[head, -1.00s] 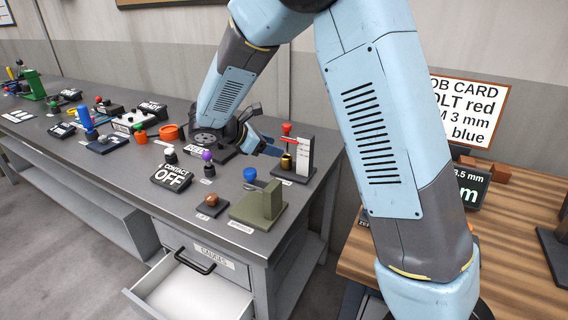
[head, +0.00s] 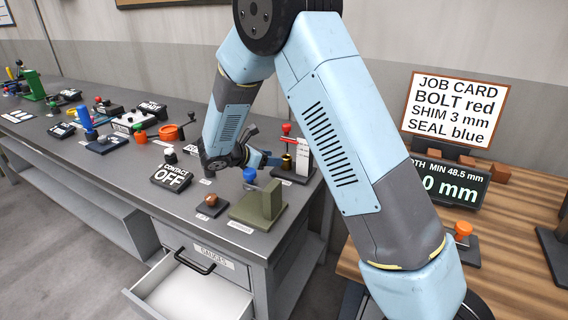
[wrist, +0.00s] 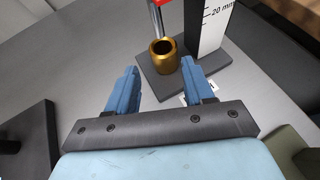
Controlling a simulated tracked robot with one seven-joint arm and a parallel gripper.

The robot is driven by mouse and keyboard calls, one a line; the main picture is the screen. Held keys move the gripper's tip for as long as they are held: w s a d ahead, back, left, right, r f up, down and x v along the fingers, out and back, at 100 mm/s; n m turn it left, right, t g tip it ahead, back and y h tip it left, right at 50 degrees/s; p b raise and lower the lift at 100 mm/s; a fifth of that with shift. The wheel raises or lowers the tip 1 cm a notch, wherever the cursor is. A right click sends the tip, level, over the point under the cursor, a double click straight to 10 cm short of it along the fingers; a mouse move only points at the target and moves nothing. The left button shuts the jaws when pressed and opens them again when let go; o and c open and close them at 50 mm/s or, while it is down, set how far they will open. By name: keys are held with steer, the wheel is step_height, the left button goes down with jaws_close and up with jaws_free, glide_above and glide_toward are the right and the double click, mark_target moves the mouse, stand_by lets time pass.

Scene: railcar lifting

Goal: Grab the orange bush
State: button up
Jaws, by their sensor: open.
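The bush, a gold-orange hollow cylinder (head: 286,162), stands upright on the dark base of a small gauge stand with a red-topped rod and a white scale. In the wrist view the bush (wrist: 165,57) shows its open top, just beyond and between my two blue fingertips. My gripper (head: 268,159) is open and empty, low over the bench, left of the bush in the head view. In the wrist view my gripper (wrist: 157,78) has its fingers spread wider than the bush, and neither visibly touches it.
The white scale post (wrist: 207,25) stands close behind the bush. A contact sign (head: 171,178) is to the left. An open drawer (head: 185,290) juts out below.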

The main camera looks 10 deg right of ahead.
mark_target(284, 157)
steer(key=shift+d+r+x, duration=0.1)
steer(key=shift+r+x, duration=0.05)
steer(key=shift+x, duration=1)
steer(key=shift+d+r+x, duration=0.15)
steer(key=shift+x, duration=1)
steer(key=shift+w+d+f, duration=0.15)
steer(key=shift+d+f, duration=0.1)
steer(key=shift+d, duration=0.1)
jaws_close()
steer(key=shift+r, duration=0.15)
